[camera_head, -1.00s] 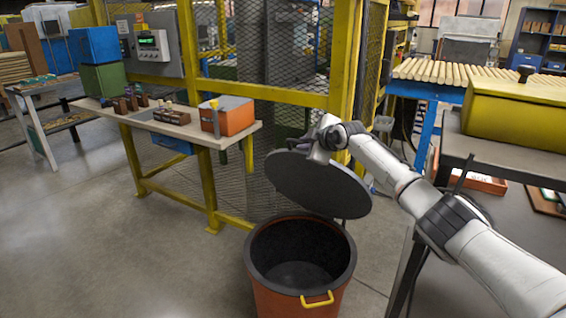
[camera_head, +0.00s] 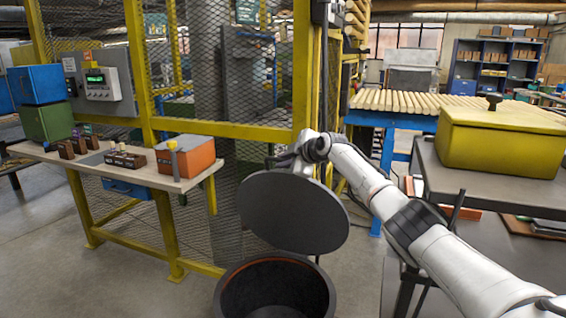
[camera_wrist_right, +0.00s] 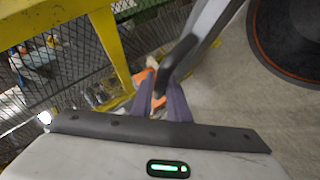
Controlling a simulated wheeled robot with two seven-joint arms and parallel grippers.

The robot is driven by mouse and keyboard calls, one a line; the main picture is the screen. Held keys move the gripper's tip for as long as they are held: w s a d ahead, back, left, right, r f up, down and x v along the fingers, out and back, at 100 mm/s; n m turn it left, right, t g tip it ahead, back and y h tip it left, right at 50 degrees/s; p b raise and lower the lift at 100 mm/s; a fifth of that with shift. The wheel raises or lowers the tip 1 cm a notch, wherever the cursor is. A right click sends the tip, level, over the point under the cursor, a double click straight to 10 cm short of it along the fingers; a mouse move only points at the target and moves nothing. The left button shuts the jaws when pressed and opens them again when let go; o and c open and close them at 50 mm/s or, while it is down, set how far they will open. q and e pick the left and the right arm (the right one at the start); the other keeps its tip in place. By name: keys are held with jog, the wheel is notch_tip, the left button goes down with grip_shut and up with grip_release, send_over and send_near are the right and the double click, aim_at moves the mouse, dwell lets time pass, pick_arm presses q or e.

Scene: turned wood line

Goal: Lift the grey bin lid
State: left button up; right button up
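The grey bin lid (camera_head: 293,212) is a dark round disc, steeply tilted above the back of the bin, its broad face towards the head camera. The round bin (camera_head: 274,290) stands open below it on the floor, cut off by the lower picture edge. My right gripper (camera_head: 283,162) is at the lid's upper edge, partly hidden behind it. In the right wrist view the purple fingers (camera_wrist_right: 161,100) close around a grey handle-like part of the lid, seen nearly edge-on (camera_wrist_right: 198,38). The bin's dark opening (camera_wrist_right: 295,38) also shows there. My left gripper is out of view.
A workbench (camera_head: 130,170) with an orange box (camera_head: 185,157) and small blocks stands left. A yellow-framed mesh fence (camera_head: 230,128) rises behind the lid. At right, a grey table (camera_head: 480,185) carries a yellow box (camera_head: 500,138). Open floor lies at lower left.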

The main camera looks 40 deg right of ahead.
jog(key=o, duration=0.3)
jog(key=shift+b+v, duration=0.35)
jog(key=shift+v, duration=3.45)
